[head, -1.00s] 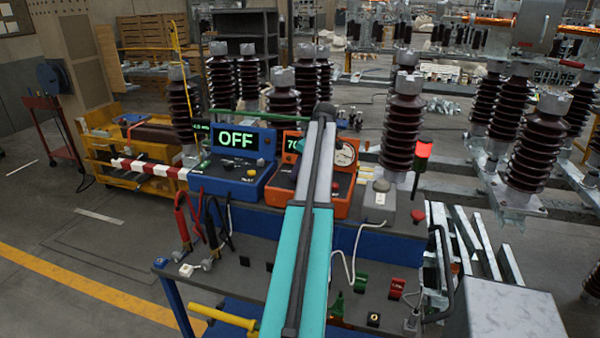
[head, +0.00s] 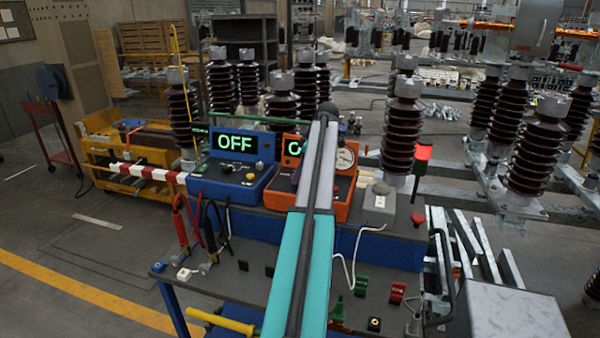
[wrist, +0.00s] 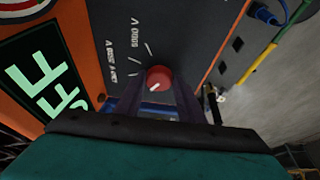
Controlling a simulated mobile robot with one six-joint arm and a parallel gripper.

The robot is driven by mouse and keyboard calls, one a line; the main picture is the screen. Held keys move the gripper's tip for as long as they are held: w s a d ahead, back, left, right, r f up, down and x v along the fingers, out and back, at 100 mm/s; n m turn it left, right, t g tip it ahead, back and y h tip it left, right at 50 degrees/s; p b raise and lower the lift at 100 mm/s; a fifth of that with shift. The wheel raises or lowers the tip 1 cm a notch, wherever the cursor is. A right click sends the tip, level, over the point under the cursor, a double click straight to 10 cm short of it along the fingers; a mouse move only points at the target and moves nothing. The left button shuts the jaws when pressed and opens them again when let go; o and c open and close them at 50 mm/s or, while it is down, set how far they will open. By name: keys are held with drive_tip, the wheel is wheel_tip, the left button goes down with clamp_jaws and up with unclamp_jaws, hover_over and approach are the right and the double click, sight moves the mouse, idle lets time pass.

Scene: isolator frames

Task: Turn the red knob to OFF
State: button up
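The red knob (wrist: 159,77) is on the dark panel of the orange unit in the wrist view. Its white pointer mark slants to the lower left, away from the printed voltage ticks above. My gripper (wrist: 159,84) has its dark fingers on either side of the knob and looks closed on it. The unit's display (wrist: 45,75) shows green letters ending in "FF".
A blue unit (head: 228,188) with its own display (head: 237,143) reading OFF stands to the left. To the right are a grey box (head: 379,200), a red button (head: 418,218) and a lit red lamp (head: 424,152). Cables (head: 180,222) lie at the front left.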

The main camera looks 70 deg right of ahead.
drive_tip(key=o, duration=0.3)
drive_tip(key=shift+r, duration=0.2)
drive_tip(key=b+v, duration=0.3)
drive_tip(key=v, duration=1)
drive_tip(key=shift+s+r, duration=0.2)
